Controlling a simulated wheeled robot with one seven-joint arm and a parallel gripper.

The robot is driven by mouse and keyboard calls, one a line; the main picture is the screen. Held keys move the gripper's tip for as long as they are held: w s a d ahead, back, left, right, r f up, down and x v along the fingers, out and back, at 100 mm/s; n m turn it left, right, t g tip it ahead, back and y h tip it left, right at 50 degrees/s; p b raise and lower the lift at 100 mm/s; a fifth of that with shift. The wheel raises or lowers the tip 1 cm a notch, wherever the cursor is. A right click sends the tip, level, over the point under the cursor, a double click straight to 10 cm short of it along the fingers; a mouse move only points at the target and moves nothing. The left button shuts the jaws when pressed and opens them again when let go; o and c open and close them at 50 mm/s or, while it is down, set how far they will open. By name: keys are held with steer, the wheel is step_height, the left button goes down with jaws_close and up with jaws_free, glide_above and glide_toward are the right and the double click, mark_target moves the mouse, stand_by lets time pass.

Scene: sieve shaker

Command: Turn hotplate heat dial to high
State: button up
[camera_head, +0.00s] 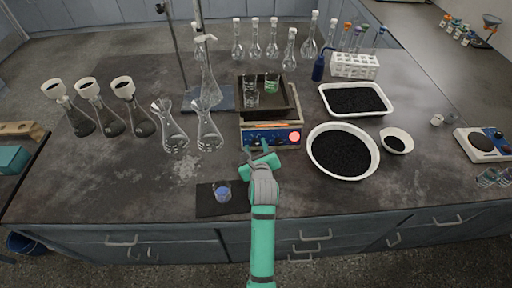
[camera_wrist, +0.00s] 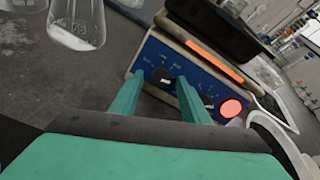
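A boxy device (camera_head: 270,137) with a blue front panel, orange strip and red round button stands mid-table. A dark tray rests on it. Its panel shows in the wrist view (camera_wrist: 160,52) with a black dial (camera_wrist: 163,77) ringed by small white marks, too small to read. A second dark dial (camera_wrist: 207,101) is partly hidden by my right finger. My gripper (camera_head: 256,149) is in front of the panel. In the wrist view its green fingers (camera_wrist: 160,84) are apart, one each side of the left dial. Contact cannot be told. Another device (camera_head: 485,144) with a round dark plate stands far right.
The dark tray (camera_head: 287,100) holds glass beakers. Conical flasks (camera_head: 175,138) stand to the left. A white bowl (camera_head: 315,156) of black grains stands close right. A small beaker of blue liquid (camera_head: 222,192) sits on a dark mat near the front, left of my arm.

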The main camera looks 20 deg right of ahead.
steer(key=v, duration=1.1)
steer(key=shift+w, duration=0.15)
stand_by(0.3)
